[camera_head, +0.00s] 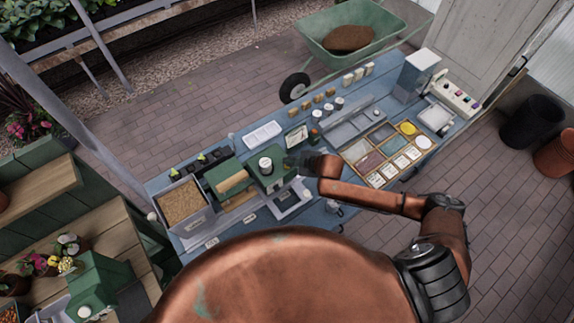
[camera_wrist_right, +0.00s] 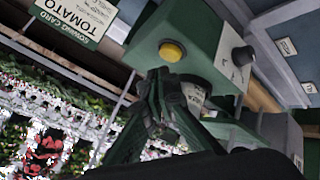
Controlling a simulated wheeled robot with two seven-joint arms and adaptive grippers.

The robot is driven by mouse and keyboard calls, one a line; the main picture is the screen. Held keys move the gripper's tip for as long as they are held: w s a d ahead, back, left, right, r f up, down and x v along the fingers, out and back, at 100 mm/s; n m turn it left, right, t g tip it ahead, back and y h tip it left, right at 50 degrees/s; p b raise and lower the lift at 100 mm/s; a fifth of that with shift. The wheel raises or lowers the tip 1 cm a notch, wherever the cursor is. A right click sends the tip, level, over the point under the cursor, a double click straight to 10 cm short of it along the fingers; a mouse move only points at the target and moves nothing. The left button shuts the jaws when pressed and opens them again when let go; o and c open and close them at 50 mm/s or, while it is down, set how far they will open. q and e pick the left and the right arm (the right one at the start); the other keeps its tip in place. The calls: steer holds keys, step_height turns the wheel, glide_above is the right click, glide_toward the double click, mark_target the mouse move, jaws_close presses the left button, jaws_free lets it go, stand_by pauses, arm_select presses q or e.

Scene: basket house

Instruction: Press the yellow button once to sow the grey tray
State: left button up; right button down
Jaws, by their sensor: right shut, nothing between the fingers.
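The yellow button (camera_wrist_right: 172,51) is a round button on the face of a green box-shaped machine (camera_wrist_right: 205,35) in the right wrist view. The machine also shows on the blue bench in the head view (camera_head: 270,181), with a white round container on top. My right gripper (camera_wrist_right: 162,78) is shut and empty, its dark fingertips just below the button in the picture; I cannot tell whether they touch the machine. In the head view my right gripper (camera_head: 300,163) reaches the machine's right side. A light grey tray (camera_head: 290,202) appears at the machine's front. My left gripper is not in view.
A sowing card reading TOMATO (camera_wrist_right: 75,20) is beside the machine. The blue bench also holds a soil-filled bin (camera_head: 183,203), a wooden box with coloured compartments (camera_head: 347,154), and a panel with several coloured buttons (camera_head: 456,97). A wheelbarrow (camera_head: 350,30) stands behind.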

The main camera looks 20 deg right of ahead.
steer(key=shift+f, duration=0.15)
stand_by(0.4)
steer(key=shift+f, duration=0.25)
steer(key=shift+f, duration=0.6)
stand_by(0.8)
steer(key=shift+r+p, duration=0.9)
steer(key=shift+r, duration=0.1)
step_height(320, 180, up, 3)
steer(key=p, duration=0.3)
steer(key=shift+r+p, duration=0.45)
steer(key=shift+r, duration=0.6)
